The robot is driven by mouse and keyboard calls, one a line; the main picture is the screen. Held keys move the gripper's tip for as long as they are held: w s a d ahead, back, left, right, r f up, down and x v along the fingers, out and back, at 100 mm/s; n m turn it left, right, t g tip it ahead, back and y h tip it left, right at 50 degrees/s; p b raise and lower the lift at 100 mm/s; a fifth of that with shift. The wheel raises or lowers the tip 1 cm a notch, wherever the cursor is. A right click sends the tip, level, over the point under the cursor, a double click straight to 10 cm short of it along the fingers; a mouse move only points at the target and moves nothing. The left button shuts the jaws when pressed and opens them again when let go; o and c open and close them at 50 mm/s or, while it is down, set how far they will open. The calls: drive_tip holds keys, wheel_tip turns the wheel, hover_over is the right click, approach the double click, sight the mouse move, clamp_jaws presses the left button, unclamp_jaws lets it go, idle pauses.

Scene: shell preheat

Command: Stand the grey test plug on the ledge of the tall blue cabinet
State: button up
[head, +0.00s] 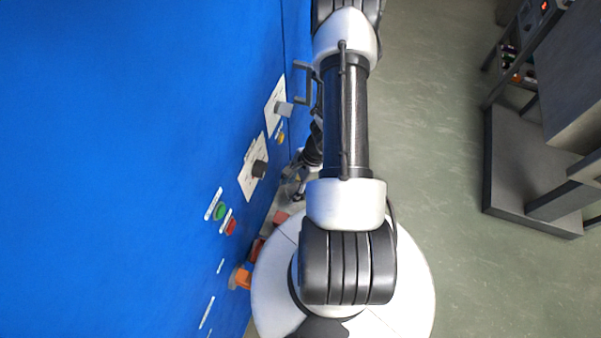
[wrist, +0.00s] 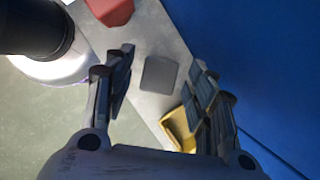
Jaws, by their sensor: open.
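The tall blue cabinet (head: 140,120) fills the left of the head view, and its blue face shows at the right of the wrist view (wrist: 275,70). Its grey ledge (wrist: 182,38) runs diagonally under my gripper. A dark grey rounded square (wrist: 158,74) shows on the ledge between my fingers; I cannot tell whether it is the test plug's top or a flat mark. My gripper (wrist: 162,60) is open, with its fingers on either side of that square and nothing visibly held. In the head view my gripper (head: 300,183) is small, close to the cabinet and partly hidden by my arm.
A red piece (wrist: 112,12) lies on the ledge beyond the square. A yellow piece (wrist: 180,128) is close by my right-hand finger. The cabinet carries a handle (head: 301,84), knobs and green (head: 219,211) and red buttons. A dark grey structure (head: 520,170) stands right, across open floor.

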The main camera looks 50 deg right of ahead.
drive_tip(key=p+v, duration=0.4)
drive_tip(key=v, duration=0.6)
drive_tip(key=shift+r, duration=0.25)
drive_tip(key=shift+s+d, duration=0.1)
drive_tip(key=shift+d, duration=0.05)
